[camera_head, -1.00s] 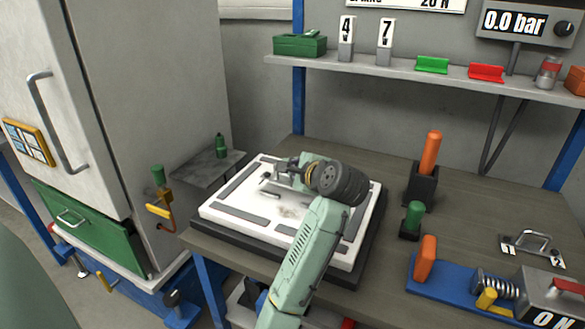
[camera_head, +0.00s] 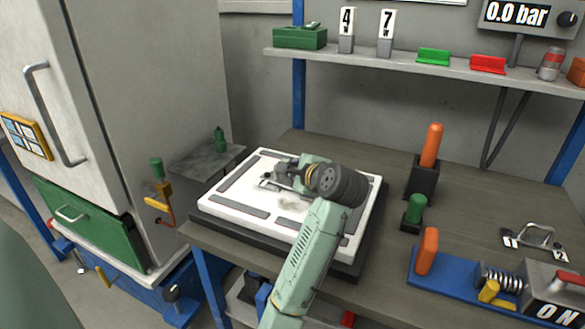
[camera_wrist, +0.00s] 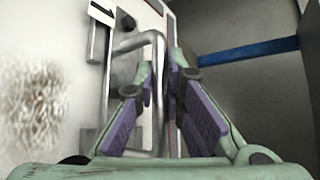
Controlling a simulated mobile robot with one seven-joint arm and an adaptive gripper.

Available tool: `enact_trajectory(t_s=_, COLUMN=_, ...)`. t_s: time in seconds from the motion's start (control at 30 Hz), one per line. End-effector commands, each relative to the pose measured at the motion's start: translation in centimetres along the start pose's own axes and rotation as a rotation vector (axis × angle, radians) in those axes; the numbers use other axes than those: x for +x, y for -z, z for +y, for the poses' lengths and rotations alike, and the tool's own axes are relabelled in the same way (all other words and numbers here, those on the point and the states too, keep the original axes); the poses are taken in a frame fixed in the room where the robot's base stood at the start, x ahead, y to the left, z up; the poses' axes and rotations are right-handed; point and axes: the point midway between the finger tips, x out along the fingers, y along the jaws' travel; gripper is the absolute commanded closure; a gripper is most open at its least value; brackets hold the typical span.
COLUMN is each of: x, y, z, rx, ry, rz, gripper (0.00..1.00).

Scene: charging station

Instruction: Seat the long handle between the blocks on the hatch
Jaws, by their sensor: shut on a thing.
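The hatch (camera_head: 245,228) is a white square plate with dark grey strips, lying on a dark base on the bench. My gripper (camera_head: 283,178) is over its back middle part, shut on a silver bent-bar handle. In the wrist view the handle (camera_wrist: 159,95) runs between the purple pads of my gripper (camera_wrist: 161,75), and its far end bends left. The hatch (camera_wrist: 35,45) is at left there, with a dark smudge. A grey metal piece with a white label marked 1 (camera_wrist: 101,13) is near the bend. I cannot tell the blocks apart or whether the handle touches the hatch.
Another silver handle (camera_head: 535,236) stands at the bench's right. Orange (camera_head: 432,147) and green (camera_head: 415,207) grips in black holders stand right of the hatch. A blue fixture (camera_head: 440,275) is at front right. A grey cabinet (camera_head: 150,100) is at left. The shelf (camera_head: 400,70) is behind.

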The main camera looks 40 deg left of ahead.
Motion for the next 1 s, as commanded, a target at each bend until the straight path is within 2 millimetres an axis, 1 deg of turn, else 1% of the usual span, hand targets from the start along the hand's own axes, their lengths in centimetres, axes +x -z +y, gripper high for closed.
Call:
enact_trajectory(t_s=0.2, x=0.2, y=0.2, z=0.5, rx=0.0, ry=0.001, rz=0.0, gripper=1.0)
enact_trajectory(t_s=0.23, x=0.2, y=0.2, z=0.5, rx=0.0, ry=0.002, rz=0.0, gripper=0.89)
enact_trajectory(t_s=0.57, x=0.2, y=0.2, z=0.4, rx=0.0, ry=0.001, rz=0.0, gripper=0.67)
enact_trajectory(t_s=0.87, x=0.2, y=0.3, z=0.5, rx=0.0, ry=-0.001, rz=0.001, gripper=0.66)
enact_trajectory(t_s=0.97, x=-0.4, y=0.3, z=0.5, rx=0.0, ry=0.0, rz=0.001, gripper=0.66)
enact_trajectory(t_s=1.0, x=-0.8, y=0.3, z=0.4, rx=0.0, ry=0.002, rz=0.002, gripper=0.66)
